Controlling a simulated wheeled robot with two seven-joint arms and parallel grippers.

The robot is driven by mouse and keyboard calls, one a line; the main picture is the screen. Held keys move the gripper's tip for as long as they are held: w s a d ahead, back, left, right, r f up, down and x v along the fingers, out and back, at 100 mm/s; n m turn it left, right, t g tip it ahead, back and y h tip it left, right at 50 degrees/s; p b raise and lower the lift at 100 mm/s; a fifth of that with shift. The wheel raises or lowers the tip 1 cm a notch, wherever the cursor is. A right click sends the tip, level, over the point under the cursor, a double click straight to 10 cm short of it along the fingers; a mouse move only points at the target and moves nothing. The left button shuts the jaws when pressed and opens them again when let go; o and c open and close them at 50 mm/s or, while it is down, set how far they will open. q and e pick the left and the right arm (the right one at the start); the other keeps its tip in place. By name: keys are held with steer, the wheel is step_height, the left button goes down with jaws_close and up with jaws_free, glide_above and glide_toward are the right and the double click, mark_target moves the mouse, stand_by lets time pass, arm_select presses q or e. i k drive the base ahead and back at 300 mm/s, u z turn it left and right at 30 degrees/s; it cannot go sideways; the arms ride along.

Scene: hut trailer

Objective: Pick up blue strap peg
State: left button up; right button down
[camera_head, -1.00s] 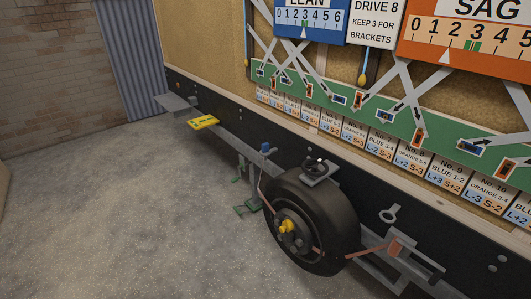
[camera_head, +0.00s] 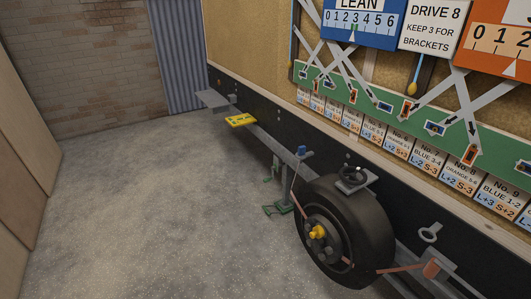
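A small blue cylinder (camera_head: 301,150) stands on top of a grey bracket by the trailer side, left of the wheel. Small blue pieces also sit on the green strip (camera_head: 400,119), such as a blue piece (camera_head: 385,107) and another blue piece (camera_head: 435,128), among orange ones and grey crossed straps (camera_head: 461,92). I cannot tell which of these blue things is the strap peg. Neither of my grippers is in view.
A black wheel (camera_head: 372,221) with a yellow hub and a grey bracket above it juts out from the trailer. A yellow plate (camera_head: 240,120) and a grey step (camera_head: 212,98) stick out farther back. The concrete floor (camera_head: 150,190) at the left is clear, bounded by a wooden panel (camera_head: 30,130).

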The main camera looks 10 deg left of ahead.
mark_target(301, 149)
steer(key=u, duration=0.7)
steer(key=i, duration=1.8)
steer(key=z, duration=1.05)
